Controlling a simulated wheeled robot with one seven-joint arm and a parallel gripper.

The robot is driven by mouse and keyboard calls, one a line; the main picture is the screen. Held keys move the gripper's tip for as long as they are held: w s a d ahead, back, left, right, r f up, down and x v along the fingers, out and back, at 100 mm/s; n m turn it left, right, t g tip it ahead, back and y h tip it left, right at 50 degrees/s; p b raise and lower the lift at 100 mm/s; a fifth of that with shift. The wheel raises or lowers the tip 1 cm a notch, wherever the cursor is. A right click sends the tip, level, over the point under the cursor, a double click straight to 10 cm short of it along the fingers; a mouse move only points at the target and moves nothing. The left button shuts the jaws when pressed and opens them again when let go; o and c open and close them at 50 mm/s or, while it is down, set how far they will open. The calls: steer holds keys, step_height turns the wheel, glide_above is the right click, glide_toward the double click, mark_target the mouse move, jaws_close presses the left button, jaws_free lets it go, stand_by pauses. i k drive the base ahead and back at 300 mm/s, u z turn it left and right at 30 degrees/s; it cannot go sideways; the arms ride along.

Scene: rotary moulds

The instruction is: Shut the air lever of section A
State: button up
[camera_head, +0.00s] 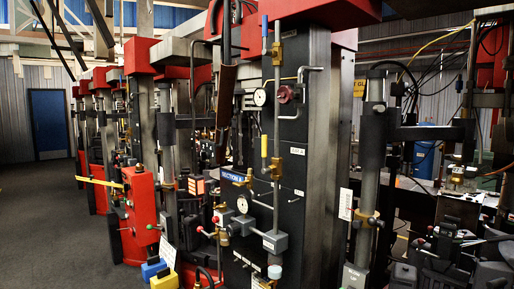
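The section A panel (285,200) is a dark upright plate near the middle of the camera_head view, with a blue "SECTION" sign (232,177) at its left edge. Several small valves sit on it. One upper brass valve has an upright blue handle (264,25). A lower brass valve has an upright yellow handle (264,146). Another brass fitting (249,180) is beside the sign. I cannot tell which of these is the air lever, as the small labels are unreadable. My gripper is not in view.
A round gauge (260,97) and a red knob (284,94) are on the upper panel. Thin pipes and a grey box (275,242) stick out lower down. Red press frames (140,210) line the left. Open dark floor (45,220) lies at far left.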

mark_target(264, 170)
steer(key=i, duration=0.3)
steer(key=u, duration=0.7)
steer(key=k, duration=0.55)
steer(key=u, duration=1.05)
steer(key=i, duration=0.7)
steer(key=z, duration=0.55)
steer(key=i, duration=0.65)
steer(key=z, duration=0.6)
